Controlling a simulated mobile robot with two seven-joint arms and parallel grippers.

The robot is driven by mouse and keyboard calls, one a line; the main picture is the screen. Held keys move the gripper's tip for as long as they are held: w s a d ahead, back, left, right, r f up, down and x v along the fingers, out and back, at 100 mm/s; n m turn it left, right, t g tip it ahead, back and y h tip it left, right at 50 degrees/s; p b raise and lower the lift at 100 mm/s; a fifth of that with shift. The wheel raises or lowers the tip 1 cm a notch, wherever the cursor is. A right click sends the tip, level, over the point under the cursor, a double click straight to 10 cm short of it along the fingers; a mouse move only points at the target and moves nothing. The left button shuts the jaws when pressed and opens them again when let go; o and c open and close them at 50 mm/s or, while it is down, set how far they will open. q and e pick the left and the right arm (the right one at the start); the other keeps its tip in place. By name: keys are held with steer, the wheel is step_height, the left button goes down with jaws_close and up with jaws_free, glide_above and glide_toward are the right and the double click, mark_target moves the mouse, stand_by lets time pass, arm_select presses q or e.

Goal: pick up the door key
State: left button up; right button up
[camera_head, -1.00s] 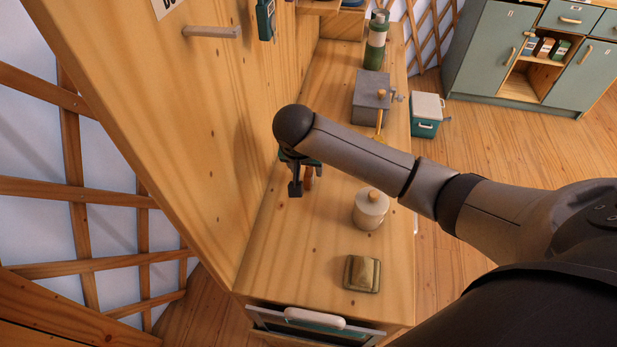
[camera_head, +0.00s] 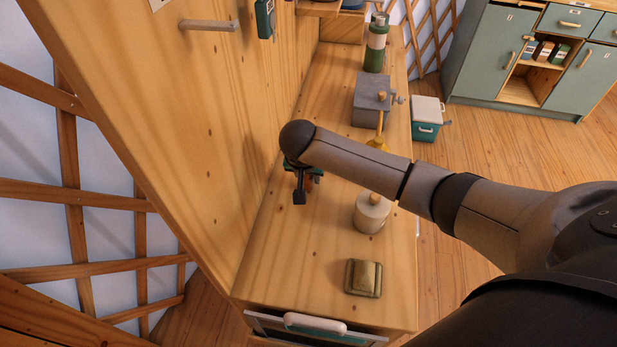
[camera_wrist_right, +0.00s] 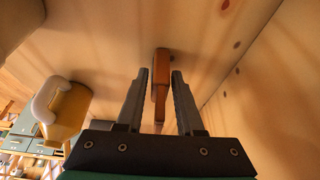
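My right gripper (camera_head: 302,190) hangs over the wooden counter, close to the tall wooden wall panel. In the right wrist view its two dark fingers (camera_wrist_right: 159,98) are spread apart. A slim orange-brown piece (camera_wrist_right: 161,72) stands out between and beyond them, with a gap on both sides. I cannot tell whether this piece belongs to the door key; no metal key shape is clear. In the head view the gripper and forearm hide most of that spot. My left gripper is not in view.
On the counter (camera_head: 270,265) stand a cream lidded jar (camera_head: 371,214), a brass-coloured block (camera_head: 363,278), a grey box with a crank (camera_head: 371,100) and a green flask (camera_head: 376,45). A peg (camera_head: 208,25) juts from the panel. The counter's front left is clear.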

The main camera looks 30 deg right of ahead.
jaws_close()
stand_by(0.4)
step_height(320, 180, up, 20)
steer(key=p, duration=0.3)
steer(key=shift+p, duration=0.4)
